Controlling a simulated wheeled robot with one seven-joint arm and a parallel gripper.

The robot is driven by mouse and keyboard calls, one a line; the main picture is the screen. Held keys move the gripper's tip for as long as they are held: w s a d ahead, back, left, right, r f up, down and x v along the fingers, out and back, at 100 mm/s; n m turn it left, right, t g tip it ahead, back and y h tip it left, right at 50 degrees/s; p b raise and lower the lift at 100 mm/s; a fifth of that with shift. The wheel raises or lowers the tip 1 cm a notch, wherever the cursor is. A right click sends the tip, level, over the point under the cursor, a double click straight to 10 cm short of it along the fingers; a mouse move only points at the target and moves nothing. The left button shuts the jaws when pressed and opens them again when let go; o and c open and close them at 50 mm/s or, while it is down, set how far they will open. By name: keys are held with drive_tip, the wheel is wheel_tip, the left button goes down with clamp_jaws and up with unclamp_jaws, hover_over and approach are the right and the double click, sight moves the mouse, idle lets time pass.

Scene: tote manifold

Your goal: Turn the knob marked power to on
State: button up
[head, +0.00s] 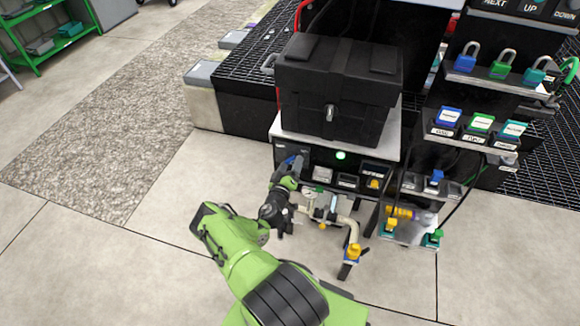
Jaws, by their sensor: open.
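My green arm reaches up to a black panel (358,164) on the front of the bench under the black case. My gripper (292,163) is at the left end of this panel, with its dark fingers close to the panel face. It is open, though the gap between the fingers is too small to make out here. I cannot make out the power knob or its marking; the gripper covers the panel's left part. Whether the fingers touch anything there cannot be told. A green light (340,155) glows on the panel to the right of the gripper.
A black case (337,85) stands on the bench top (388,147). Pipework with a yellow-topped valve (353,250) sits low, right of my wrist. A rack with coloured padlocks (466,57) and switches stands at right. Floor at left is clear.

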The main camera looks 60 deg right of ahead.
drive_tip(key=s+a+p, duration=0.2)
drive_tip(key=a, duration=1.3)
drive_tip(key=shift+s+a, duration=0.25)
drive_tip(key=shift+a, duration=0.05)
drive_tip(key=w+a+r+m+g+y+p, duration=0.1)
drive_tip(key=w+a+r+m+y, duration=0.15)
drive_tip(key=a+r+y, duration=0.4)
drive_tip(key=w+a+r+m+g+y+p, duration=0.1)
drive_tip(key=w+a+r+g, duration=0.15)
drive_tip(key=r, duration=0.75)
drive_tip(key=w+a+r+m+g+y+p, duration=0.1)
drive_tip(key=w+a+r+m+y, duration=0.15)
drive_tip(key=w+a+r, duration=0.4)
drive_tip(key=s+a+r+n+t+y+p, duration=0.1)
drive_tip(key=s+a+r+n+t+y, duration=0.2)
drive_tip(key=s+a+r+n, duration=0.3)
drive_tip(key=s+a+r+n+t+y+p, duration=0.1)
drive_tip(key=s+a+r+n+t+y, duration=0.3)
drive_tip(key=s+a+r+n, duration=0.3)
drive_tip(key=s+a+r, duration=0.1)
drive_tip(key=a+r, duration=0.2)
drive_tip(key=r, duration=0.4)
drive_tip(key=shift+s+a+r+y, duration=0.2)
drive_tip(key=shift+s+a+y, duration=0.15)
drive_tip(key=shift+y, duration=0.05)
